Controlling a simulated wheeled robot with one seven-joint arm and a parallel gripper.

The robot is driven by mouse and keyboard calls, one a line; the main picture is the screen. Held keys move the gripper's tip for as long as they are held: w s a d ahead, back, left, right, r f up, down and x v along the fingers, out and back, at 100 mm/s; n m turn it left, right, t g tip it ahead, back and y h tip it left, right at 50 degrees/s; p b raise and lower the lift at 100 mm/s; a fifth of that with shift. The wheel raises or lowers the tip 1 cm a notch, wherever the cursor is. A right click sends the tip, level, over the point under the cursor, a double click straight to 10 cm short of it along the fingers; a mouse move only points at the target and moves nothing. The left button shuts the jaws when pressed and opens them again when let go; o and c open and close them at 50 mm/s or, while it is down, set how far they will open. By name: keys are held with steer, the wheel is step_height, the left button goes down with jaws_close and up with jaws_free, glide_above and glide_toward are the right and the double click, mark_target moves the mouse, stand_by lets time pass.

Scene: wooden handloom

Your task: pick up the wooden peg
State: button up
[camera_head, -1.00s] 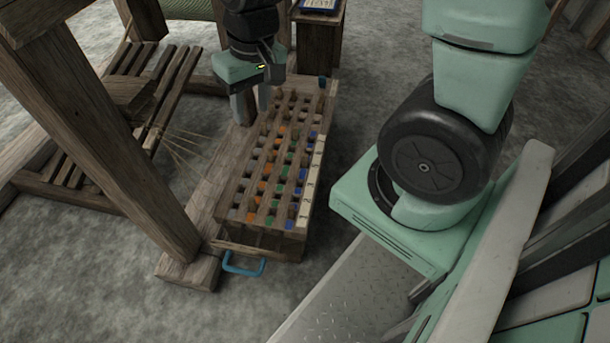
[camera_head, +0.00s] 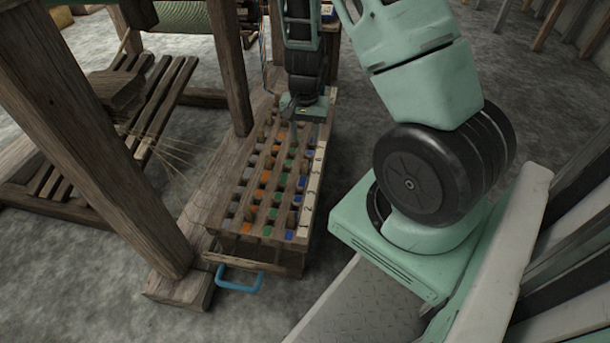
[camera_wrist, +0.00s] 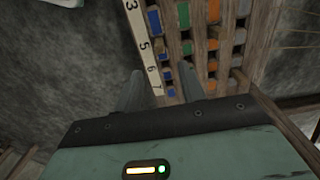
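Several short wooden pegs stand in a slotted wooden peg box with rows of coloured squares. I cannot tell which peg the task means. The peg box (camera_head: 236,247) also shows in the wrist view (camera_wrist: 201,30), with its numbered strip at the left. My gripper (camera_head: 303,121) is over the far end of the box. In the wrist view its two fingers (camera_wrist: 162,78) are apart, with no peg visible between them.
A blue handle (camera_head: 240,284) sticks out at the box's front. A thick loom post (camera_head: 95,150) slants up at the left, and a thinner upright post (camera_head: 232,75) stands beside the box's far left. Grey floor lies right of the box.

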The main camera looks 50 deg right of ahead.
mark_target(305, 161)
step_height(305, 161, down, 11)
steer(key=b, duration=0.7)
steer(key=shift+f, duration=0.15)
jaws_close()
